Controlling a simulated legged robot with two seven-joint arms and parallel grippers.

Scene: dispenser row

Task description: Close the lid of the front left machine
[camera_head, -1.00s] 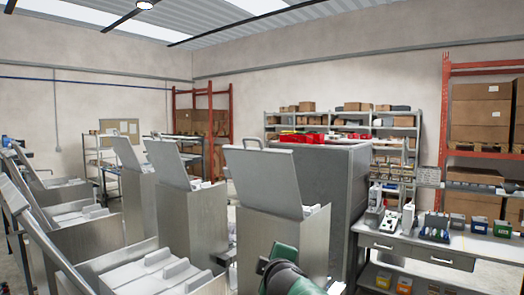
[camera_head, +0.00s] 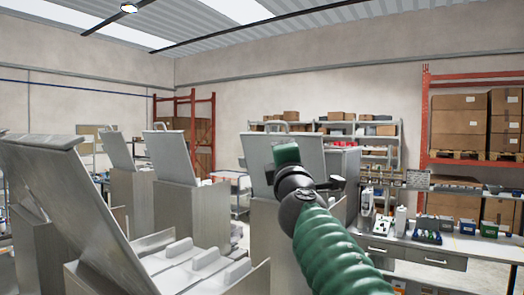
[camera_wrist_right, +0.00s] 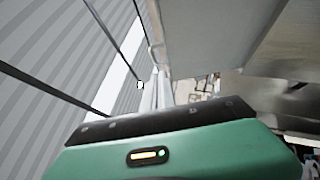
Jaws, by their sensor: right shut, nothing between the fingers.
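The nearest machine on the left (camera_head: 252,283) has its grey lid (camera_head: 75,215) standing open and tilted back in the head view. Its open top shows several pale raised blocks. My right arm reaches up from the bottom right, and my right gripper (camera_head: 286,153) is raised in front of another machine's open lid (camera_head: 257,152), to the right of the near left lid. Its fingers are hidden in the head view. In the wrist view the fingers (camera_wrist_right: 161,88) are together and empty. A pale panel (camera_wrist_right: 205,35) is close to them on the right. My left gripper is out of view.
Other machines with raised lids stand behind, one with its lid at the centre left (camera_head: 170,157) and one further left (camera_head: 119,150). A workbench (camera_head: 420,243) with small bins is on the right. Shelves (camera_head: 335,130) line the back wall.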

